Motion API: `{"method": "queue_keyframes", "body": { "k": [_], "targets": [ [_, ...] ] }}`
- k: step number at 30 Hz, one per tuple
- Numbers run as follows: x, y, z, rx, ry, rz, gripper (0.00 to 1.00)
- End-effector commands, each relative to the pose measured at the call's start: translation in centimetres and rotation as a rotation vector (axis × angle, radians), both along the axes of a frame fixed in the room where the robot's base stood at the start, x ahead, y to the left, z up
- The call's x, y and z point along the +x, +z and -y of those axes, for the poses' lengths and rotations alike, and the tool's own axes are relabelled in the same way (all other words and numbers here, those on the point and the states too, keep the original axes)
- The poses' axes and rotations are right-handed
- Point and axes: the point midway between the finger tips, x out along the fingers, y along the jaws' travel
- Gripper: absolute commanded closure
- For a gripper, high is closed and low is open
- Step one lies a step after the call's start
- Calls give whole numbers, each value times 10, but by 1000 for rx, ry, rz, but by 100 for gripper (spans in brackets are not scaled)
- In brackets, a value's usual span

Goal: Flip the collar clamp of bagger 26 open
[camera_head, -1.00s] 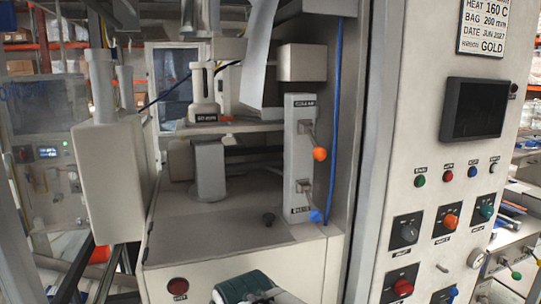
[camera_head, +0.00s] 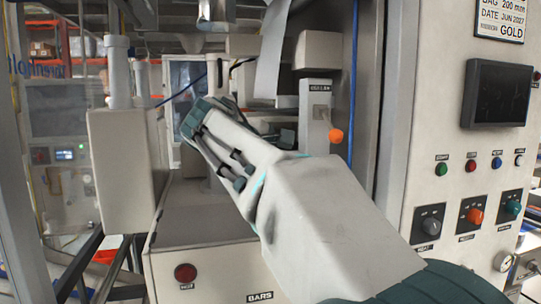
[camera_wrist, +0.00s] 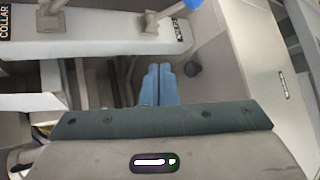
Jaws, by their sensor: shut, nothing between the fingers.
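A pale upright plate (camera_head: 314,108) stands inside the machine, with a label reading like COLLAR at its top. A lever with an orange knob (camera_head: 335,135) sticks out below that label. The same plate (camera_wrist: 95,38) crosses the upper part of the wrist view, with the COLLAR label at its left end. A second lever there ends in a blue knob (camera_wrist: 193,3), cut by the frame. My gripper (camera_wrist: 157,70) is shut and empty, its blue fingertips together just below the plate in the picture. In the head view my arm hides the plate's lower part, and the fingertips cannot be made out.
A grey box housing (camera_head: 128,170) with a post stands left of my arm. A control panel with a dark screen (camera_head: 497,93), knobs and buttons is at right. A small dark knob (camera_wrist: 193,68) sits on the deck near my fingertips. A blue cable (camera_head: 353,85) runs beside the plate.

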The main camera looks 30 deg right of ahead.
Motion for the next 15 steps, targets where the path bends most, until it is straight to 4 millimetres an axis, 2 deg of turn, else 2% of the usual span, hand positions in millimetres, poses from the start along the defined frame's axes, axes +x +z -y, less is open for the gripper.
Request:
{"method": "queue_keyframes", "body": {
  "k": [3, 6, 9, 15],
  "targets": [
    [8, 27, 13, -126, -22, -18, 100],
    [9, 43, 20, -189, -39, -30, 100],
    [10, 51, 22, -216, -48, -36, 100],
    [9, 53, 23, -222, -49, -38, 100]
  ]
}}
